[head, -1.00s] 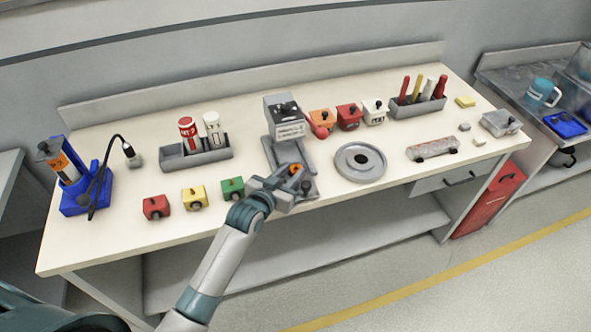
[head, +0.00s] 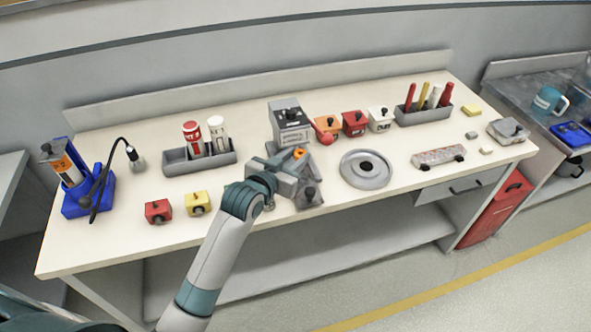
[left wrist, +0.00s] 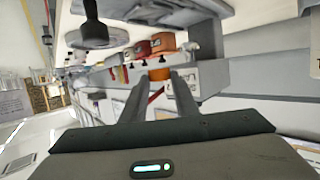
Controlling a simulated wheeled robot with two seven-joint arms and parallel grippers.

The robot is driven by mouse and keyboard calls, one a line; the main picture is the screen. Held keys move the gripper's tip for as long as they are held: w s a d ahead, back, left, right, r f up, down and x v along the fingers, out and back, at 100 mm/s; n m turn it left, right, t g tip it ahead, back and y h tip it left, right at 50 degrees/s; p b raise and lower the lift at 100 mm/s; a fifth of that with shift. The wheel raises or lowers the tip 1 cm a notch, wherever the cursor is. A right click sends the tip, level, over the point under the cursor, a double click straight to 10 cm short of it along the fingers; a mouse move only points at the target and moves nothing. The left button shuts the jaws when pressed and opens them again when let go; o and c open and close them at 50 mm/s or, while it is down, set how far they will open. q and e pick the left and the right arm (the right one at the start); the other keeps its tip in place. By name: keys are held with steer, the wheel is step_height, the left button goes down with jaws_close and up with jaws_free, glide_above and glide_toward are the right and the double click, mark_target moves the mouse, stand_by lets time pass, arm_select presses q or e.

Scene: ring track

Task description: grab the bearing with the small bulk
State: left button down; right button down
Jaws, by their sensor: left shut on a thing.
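A small orange piece (head: 299,153), which I take to be the bearing, is at the fingertips of my left gripper (head: 291,165). The gripper is shut on it, in front of the grey boxy device (head: 291,122) and over its base plate. In the left wrist view the orange piece (left wrist: 160,73) sits between the two finger ends (left wrist: 158,80). Its ring shape is too small to make out. I cannot tell whether it touches the device. My right gripper is not in view.
A grey round disc (head: 366,169) lies right of the device. Red (head: 158,211) and yellow (head: 197,203) blocks stand left of my arm. Orange, red and white blocks stand behind the disc. A bottle rack (head: 176,163) is at the back left. The front right has free room.

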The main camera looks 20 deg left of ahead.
arm_select(q)
steer(key=shift+r, duration=0.8)
steer(key=shift+s, duration=0.1)
